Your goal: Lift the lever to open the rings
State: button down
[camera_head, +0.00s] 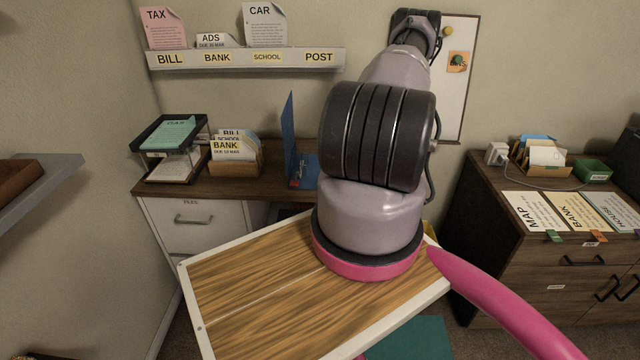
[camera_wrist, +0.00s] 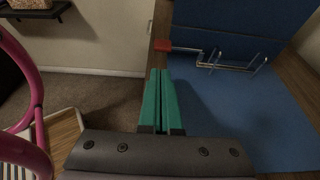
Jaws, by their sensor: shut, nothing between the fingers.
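A blue binder lies open on the desk, with one cover raised (camera_head: 289,138) and the other part flat (camera_head: 311,170). In the wrist view the flat blue part (camera_wrist: 250,115) fills the right side. The metal ring mechanism (camera_wrist: 232,63) crosses it near the raised cover. Its lever ends in a red tab (camera_wrist: 162,46) at the binder's left edge. My gripper (camera_wrist: 161,72) has teal fingers, shut together and empty. The fingertips point toward the red tab and appear just short of it; I cannot tell the exact gap. My arm hides the gripper in the head view.
The brown desk (camera_head: 190,183) holds a paper tray (camera_head: 170,150) and a file box (camera_head: 236,165) left of the binder. A wall shelf (camera_head: 245,60) hangs above. A dark cabinet (camera_head: 520,255) stands to the right, with a floor gap between it and the desk.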

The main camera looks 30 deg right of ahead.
aim_at(303, 192)
jog(key=x, duration=0.7)
jog(key=shift+w+a+f, duration=0.2)
jog(key=shift+a, duration=0.1)
jog(key=shift+r+m, duration=0.4)
jog(key=shift+r+g+y, duration=0.25)
jog(key=shift+g+y, duration=0.05)
jog(key=shift+g, duration=0.1)
notch_tip(303, 192, up, 2)
jog(key=m+g+y, duration=0.1)
jog(key=m, duration=0.1)
jog(key=shift+w+d+m, duration=0.1)
jog(key=shift+w+m, duration=0.05)
jog(key=shift+m, duration=0.25)
jog(key=r+m, duration=0.1)
jog(key=w+r+m+g+y, duration=0.1)
jog(key=d+m, duration=0.1)
jog(key=shift+w+r+m+y, duration=0.15)
jog(key=shift+r+m+y, duration=0.15)
jog(key=shift+r+m, duration=0.1)
